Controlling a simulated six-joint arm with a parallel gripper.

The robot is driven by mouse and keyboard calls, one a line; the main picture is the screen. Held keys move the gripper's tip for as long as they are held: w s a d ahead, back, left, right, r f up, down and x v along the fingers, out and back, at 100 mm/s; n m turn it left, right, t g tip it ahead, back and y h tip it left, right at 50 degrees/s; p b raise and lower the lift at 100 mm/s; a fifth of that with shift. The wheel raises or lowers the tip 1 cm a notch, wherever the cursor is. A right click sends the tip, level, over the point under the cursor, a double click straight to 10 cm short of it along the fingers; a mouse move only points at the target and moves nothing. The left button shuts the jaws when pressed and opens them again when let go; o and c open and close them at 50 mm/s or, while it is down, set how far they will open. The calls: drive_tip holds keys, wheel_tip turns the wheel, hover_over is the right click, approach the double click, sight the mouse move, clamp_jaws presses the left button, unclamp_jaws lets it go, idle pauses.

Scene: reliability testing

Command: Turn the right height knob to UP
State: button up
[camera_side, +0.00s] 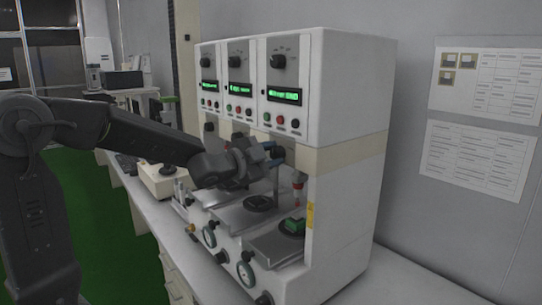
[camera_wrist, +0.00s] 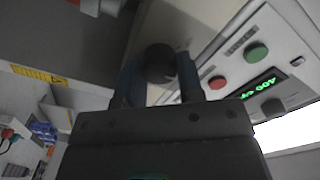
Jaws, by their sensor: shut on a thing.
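A round black knob (camera_wrist: 158,63), which I take for the right height knob, sits between my two blue-grey fingers in the wrist view. My gripper (camera_wrist: 157,82) is shut on it, one finger on each side. In the side view my gripper (camera_side: 275,153) reaches the machine front below the right-hand control panel, and the knob is hidden behind the fingers. The white test machine (camera_side: 345,95) has three panels, each with a green display. No UP marking is readable, so I cannot tell the knob's setting.
Below my gripper are metal platforms (camera_side: 272,245), a green block (camera_side: 294,226) and a red-tipped probe (camera_side: 298,184). Round gauges (camera_side: 246,274) line the lower front. In the wrist view, a green button (camera_wrist: 257,52) and a red button (camera_wrist: 217,82) lie close to the right finger.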

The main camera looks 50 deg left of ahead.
drive_tip(key=n, duration=0.5)
drive_tip(key=shift+n, duration=0.4)
drive_tip(key=n, duration=0.4)
drive_tip(key=shift+n, duration=0.3)
drive_tip(key=o, duration=0.9)
drive_tip(key=s, duration=1.4)
